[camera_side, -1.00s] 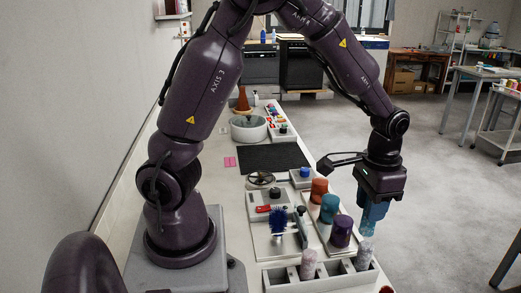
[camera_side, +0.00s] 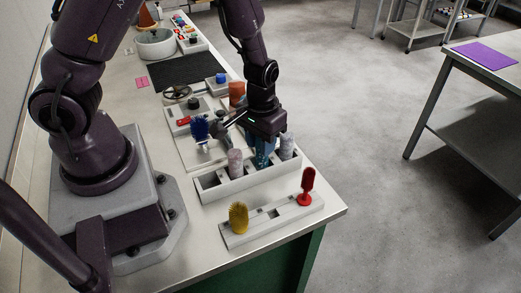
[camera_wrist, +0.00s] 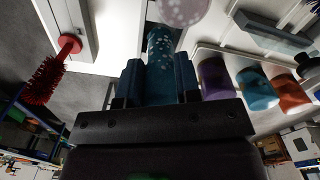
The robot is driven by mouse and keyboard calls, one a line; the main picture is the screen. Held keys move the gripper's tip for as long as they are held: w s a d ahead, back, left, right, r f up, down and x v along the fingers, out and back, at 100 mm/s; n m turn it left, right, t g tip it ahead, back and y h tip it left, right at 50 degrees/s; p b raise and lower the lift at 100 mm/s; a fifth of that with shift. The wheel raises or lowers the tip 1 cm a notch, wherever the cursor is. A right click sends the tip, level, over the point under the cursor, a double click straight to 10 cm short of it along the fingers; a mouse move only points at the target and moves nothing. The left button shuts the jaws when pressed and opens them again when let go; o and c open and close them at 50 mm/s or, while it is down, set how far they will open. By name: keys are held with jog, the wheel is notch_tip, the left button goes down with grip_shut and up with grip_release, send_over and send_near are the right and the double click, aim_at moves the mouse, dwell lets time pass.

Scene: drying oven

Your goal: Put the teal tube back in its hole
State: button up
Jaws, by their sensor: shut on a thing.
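My gripper (camera_side: 263,152) is shut on the teal tube (camera_wrist: 160,55), which has pale speckles and sits between the two blue fingers in the wrist view. In the side view the gripper points down over the grey-white rack (camera_side: 222,188), between a pink speckled tube (camera_side: 235,163) and a pale grey speckled tube (camera_side: 287,147), both standing upright in the rack. The held tube's lower end is at the rack's top; the fingers and rack hide whether it is inside a hole. The pink tube's round top (camera_wrist: 183,8) shows close by in the wrist view.
A holder (camera_side: 268,222) in front carries a yellow brush (camera_side: 238,217) and a red brush (camera_side: 307,187). A blue brush (camera_side: 199,129) stands behind the rack. Purple (camera_wrist: 215,78), teal (camera_wrist: 257,88) and orange (camera_wrist: 291,92) cups stand in a tray beside the gripper.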

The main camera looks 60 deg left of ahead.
jog(key=shift+f, duration=1.4)
jog(key=shift+f, duration=0.2)
jog(key=o, duration=0.9)
jog(key=shift+r, duration=0.1)
notch_tip(320, 180, up, 12)
jog(key=shift+r, duration=0.2)
jog(key=shift+s+d+r+m+t, duration=0.1)
jog(key=shift+s+r+m+t, duration=0.75)
jog(key=shift+s+r, duration=1.55)
jog(key=shift+s+d+r+m+t, duration=0.1)
jog(key=shift+s+r+m+t, duration=0.85)
jog(key=shift+r, duration=2.5)
jog(key=shift+s+r+m+t, duration=0.5)
jog(key=shift+s+r+t, duration=0.5)
jog(key=shift+s+r, duration=1.55)
